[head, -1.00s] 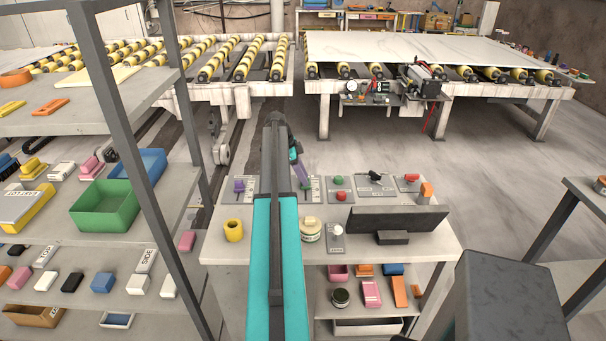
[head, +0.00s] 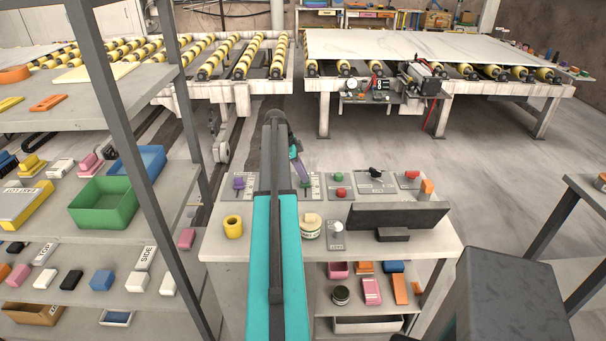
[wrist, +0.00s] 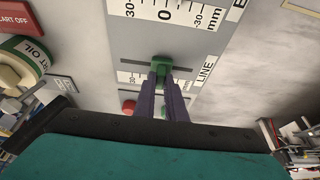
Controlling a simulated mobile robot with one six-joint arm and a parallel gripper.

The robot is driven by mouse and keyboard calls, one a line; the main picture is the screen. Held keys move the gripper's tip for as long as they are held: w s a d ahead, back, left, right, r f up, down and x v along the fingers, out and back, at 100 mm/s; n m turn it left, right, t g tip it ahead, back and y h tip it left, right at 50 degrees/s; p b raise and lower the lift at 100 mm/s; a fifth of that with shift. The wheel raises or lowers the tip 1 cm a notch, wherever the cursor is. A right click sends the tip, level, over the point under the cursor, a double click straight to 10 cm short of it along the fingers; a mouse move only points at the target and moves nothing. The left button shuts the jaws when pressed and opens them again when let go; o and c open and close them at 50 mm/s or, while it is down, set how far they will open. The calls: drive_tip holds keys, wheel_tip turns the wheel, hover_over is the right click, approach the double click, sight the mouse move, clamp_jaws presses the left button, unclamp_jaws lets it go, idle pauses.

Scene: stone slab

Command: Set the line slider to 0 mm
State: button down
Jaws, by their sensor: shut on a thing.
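The line slider has a green knob (wrist: 161,68) in a dark slot on a grey panel (wrist: 128,47), with LINE printed at its right in the wrist view. My gripper (wrist: 162,76) has narrow purple fingers and is shut on this knob. The knob stands near the middle of its slot. The LINE scale (wrist: 126,77) runs along the slot, but its middle lies behind my fingers, so I cannot read the exact value. In the head view, my gripper (head: 303,178) reaches down to the green knob on the bench, partly hidden by my arm.
Another slider with a purple knob (head: 239,183) stands left of my arm. A shelf (head: 150,218) stands close at left.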

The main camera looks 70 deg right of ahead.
drive_tip(key=shift+s+a, duration=0.1)
drive_tip(key=shift+a, duration=0.25)
drive_tip(key=c, duration=1.8)
unclamp_jaws()
drive_tip(key=b+v, duration=0.4)
drive_tip(key=v, duration=0.9)
drive_tip(key=shift+r, duration=0.4)
drive_tip(key=shift+f, duration=0.1)
